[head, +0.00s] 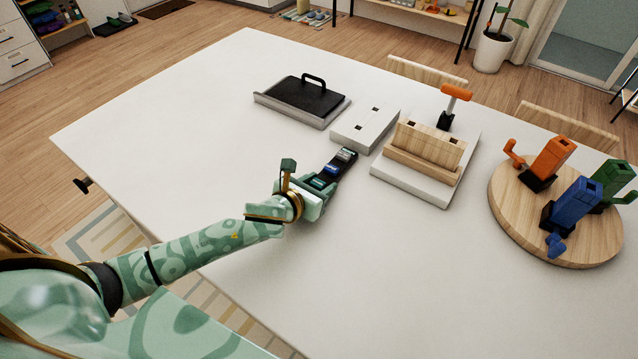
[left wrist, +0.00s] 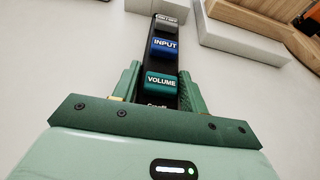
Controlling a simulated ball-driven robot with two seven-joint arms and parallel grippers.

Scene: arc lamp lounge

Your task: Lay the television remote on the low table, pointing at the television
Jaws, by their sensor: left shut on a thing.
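The television remote (head: 345,159) is a slim black bar with a grey, a blue and a green button. My left gripper (head: 322,184) is shut on its near end, low at the white table (head: 240,170). The far end of the remote points up and right in the head view, toward a white block. In the left wrist view the remote (left wrist: 166,48) stands between the green fingers (left wrist: 158,88), with the labels INPUT and VOLUME readable. I cannot tell whether it touches the table. My right gripper is not in view, and no television shows.
Beyond the remote are a white slotted block (head: 365,128) and a black handled tray (head: 303,97). A wooden holder on a white base (head: 409,185) stands to the right. A round wooden board (head: 575,250) bears orange, blue and green objects. The table's left and front are clear.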

